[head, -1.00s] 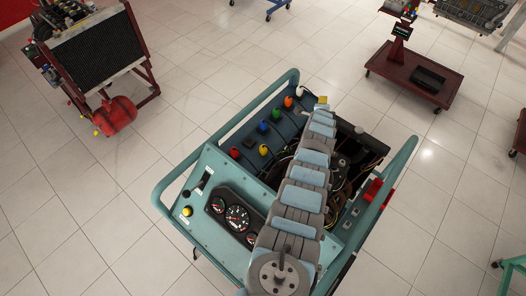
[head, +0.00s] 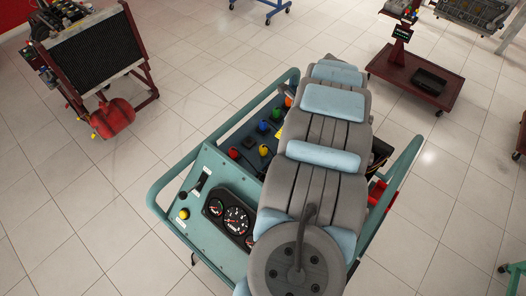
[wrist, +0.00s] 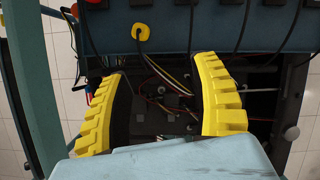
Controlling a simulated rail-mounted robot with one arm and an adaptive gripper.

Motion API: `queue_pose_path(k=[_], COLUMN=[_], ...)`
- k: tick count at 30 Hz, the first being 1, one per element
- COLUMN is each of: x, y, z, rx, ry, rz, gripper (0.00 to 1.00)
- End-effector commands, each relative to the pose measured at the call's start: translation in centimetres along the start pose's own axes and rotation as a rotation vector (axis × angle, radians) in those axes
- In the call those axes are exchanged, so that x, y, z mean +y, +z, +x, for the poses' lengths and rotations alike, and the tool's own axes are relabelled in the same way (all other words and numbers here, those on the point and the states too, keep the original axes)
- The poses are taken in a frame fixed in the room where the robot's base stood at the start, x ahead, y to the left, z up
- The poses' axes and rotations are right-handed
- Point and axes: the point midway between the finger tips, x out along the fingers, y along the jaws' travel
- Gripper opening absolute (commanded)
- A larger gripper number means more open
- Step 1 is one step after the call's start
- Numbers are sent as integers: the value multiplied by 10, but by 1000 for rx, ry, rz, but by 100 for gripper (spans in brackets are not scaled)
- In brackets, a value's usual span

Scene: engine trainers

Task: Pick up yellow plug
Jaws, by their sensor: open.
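The yellow plug (head: 264,150) stands on the dark sloping strip of the teal engine trainer (head: 213,168), among other coloured plugs. In the wrist view, what looks like the yellow plug (wrist: 141,32) is near the top, beyond my fingertips and between their lines. My gripper (wrist: 158,68) is open, with two ribbed yellow fingers wide apart and nothing between them but open space above the engine bay. The fingers are apart from the plug. In the head view my arm covers most of the gripper and the right part of the trainer.
Red (head: 234,153), blue (head: 263,127) and green (head: 276,113) plugs stand near the yellow one. A yellow knob (head: 184,214) is on the gauge panel. Teal rails (head: 160,195) frame the trainer. Wires and a dark engine bay (wrist: 165,110) lie below my fingers.

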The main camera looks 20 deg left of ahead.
Motion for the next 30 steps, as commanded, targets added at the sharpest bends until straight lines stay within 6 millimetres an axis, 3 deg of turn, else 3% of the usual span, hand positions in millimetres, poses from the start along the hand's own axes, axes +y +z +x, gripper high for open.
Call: queue_pose_path(k=[6, 11, 30], x=[17, 21, 23], y=[7, 5, 8], z=[-5, 19, 77], rx=[-15, -15, -15], ry=[52, 58, 55], rz=[32, 33, 32], gripper=[63, 63, 63])
